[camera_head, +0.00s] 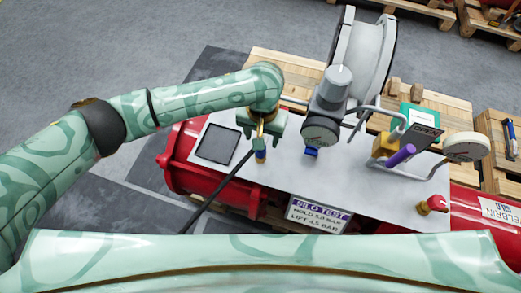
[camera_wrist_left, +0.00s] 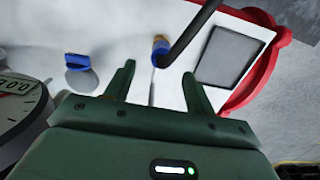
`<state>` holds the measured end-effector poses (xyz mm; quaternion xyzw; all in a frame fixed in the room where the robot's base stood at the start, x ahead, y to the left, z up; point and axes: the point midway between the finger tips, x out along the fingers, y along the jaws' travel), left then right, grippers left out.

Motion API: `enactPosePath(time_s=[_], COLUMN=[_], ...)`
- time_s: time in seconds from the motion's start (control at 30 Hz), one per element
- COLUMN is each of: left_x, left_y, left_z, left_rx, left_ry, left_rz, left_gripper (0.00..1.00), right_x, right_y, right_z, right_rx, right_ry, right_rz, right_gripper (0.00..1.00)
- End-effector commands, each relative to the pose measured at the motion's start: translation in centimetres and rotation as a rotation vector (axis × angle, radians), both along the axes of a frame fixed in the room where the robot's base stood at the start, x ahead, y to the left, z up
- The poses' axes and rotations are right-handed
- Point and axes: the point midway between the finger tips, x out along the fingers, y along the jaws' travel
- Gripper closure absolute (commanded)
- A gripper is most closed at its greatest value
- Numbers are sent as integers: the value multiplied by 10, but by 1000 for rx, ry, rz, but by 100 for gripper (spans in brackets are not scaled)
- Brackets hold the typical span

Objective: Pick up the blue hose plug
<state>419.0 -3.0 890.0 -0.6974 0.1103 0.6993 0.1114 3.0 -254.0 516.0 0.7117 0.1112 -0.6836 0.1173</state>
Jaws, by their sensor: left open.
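The blue hose plug (camera_head: 260,154), a small blue and brass piece at the end of a black hose (camera_head: 215,190), is over the white plate (camera_head: 270,180). My left gripper (camera_head: 262,132) is directly above or beside it in the head view, pointing down. In the left wrist view, the plug (camera_wrist_left: 160,46) is ahead of the open, empty fingers (camera_wrist_left: 159,72), roughly centred between them and beyond their tips. The hose (camera_wrist_left: 192,32) runs up and away from it. Whether the plug rests on the plate is unclear. My right gripper is not in view.
A blue valve handle (camera_wrist_left: 78,62) is left of the fingers, with a gauge (camera_wrist_left: 18,110) nearer. A dark framed pad (camera_head: 217,144) lies on the plate. Right are a grey valve assembly (camera_head: 332,95), purple handle (camera_head: 401,155) and white gauge (camera_head: 466,147). A red tank (camera_head: 185,165) lies below.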

Motion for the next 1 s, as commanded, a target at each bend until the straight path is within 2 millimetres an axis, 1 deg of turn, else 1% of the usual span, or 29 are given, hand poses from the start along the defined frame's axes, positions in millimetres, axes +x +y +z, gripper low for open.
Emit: enactPosePath(time_s=[0.03,0.17,0.23,0.4,0.5,0.73,0.77,0.8,0.87,0.9,0.93,1.0], left_x=[0,0,-1,-4,-3,-3,-3,-3,-3,-3,-3,-3], left_y=[0,0,1,4,4,4,4,4,4,4,4,3], left_z=[-7,-12,-19,-51,-62,-60,-60,-60,-60,-60,-60,-60], left_rx=[-2,-2,-2,-2,0,-2,-2,-2,-2,-2,-2,-2], left_ry=[2,1,1,5,2,-3,-3,-3,-3,-3,-3,-3], left_rz=[0,0,1,1,1,1,1,1,1,1,1,1], left_gripper=[45,45,45,45,45,45,54,65,82,93,99,99], right_x=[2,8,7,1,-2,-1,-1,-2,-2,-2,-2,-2], right_y=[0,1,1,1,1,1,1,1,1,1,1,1], right_z=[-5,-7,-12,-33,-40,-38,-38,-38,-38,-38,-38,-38], right_rx=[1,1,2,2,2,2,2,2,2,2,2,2], right_ry=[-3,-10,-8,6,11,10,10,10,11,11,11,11], right_rz=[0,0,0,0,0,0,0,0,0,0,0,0], right_gripper=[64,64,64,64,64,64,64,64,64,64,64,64])
